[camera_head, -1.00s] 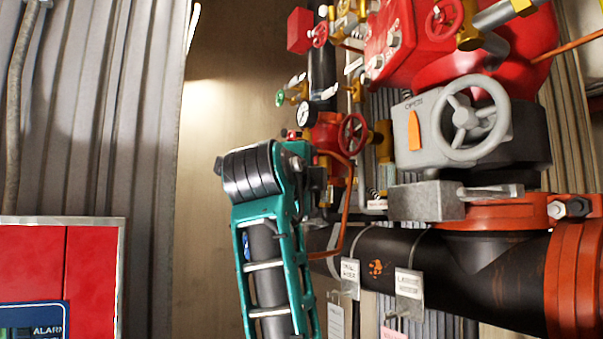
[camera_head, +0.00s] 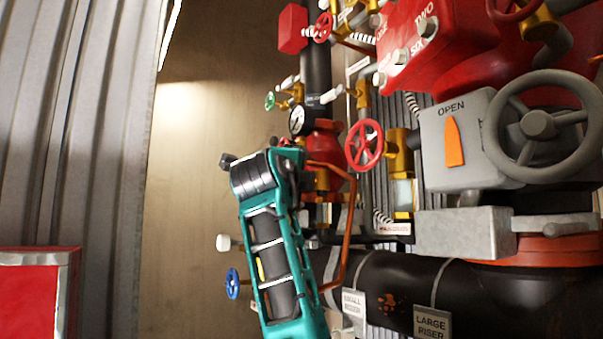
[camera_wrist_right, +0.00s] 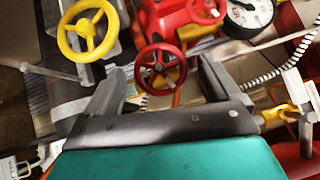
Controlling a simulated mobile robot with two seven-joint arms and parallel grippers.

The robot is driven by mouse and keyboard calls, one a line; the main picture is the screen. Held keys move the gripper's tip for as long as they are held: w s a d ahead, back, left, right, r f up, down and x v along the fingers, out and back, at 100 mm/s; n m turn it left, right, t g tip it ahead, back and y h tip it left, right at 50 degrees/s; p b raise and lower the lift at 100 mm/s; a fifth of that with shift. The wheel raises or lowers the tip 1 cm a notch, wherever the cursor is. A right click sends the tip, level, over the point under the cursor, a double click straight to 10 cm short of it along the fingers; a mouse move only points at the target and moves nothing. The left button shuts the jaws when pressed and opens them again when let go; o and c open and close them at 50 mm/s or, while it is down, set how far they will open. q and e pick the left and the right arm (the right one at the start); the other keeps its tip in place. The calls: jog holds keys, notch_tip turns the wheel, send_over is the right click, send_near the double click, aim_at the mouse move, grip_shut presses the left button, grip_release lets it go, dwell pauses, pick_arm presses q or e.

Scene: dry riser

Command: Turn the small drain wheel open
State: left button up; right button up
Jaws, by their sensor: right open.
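In the right wrist view, a small dark red wheel (camera_wrist_right: 160,65) lies between the fingers of my right gripper (camera_wrist_right: 160,78). The gripper is open and empty, and I cannot tell whether the fingers touch the wheel. A yellow wheel (camera_wrist_right: 87,31) is up left of it, and part of another red wheel (camera_wrist_right: 208,8) is at the top. In the head view, a red wheel (camera_head: 365,145) stands right of my teal arm. A blue wheel (camera_head: 232,283) is left of the arm. No label names the drain wheel. My arm hides the right fingers there. My left gripper is not seen.
A large grey handwheel (camera_head: 545,125) and a box marked OPEN (camera_head: 452,140) are at the right. A gauge (camera_head: 302,121) and a green wheel (camera_head: 270,100) are above my arm. A black pipe (camera_head: 470,290) runs below. The brown wall (camera_head: 190,190) is bare at left.

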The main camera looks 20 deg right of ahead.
jog(key=x, duration=0.3)
jog(key=shift+w+d+p, duration=0.2)
jog(key=shift+w+p, duration=0.1)
jog(key=shift+p, duration=0.1)
jog(key=shift+c, duration=0.5)
jog(key=c, duration=0.9)
jog(key=shift+o, duration=0.2)
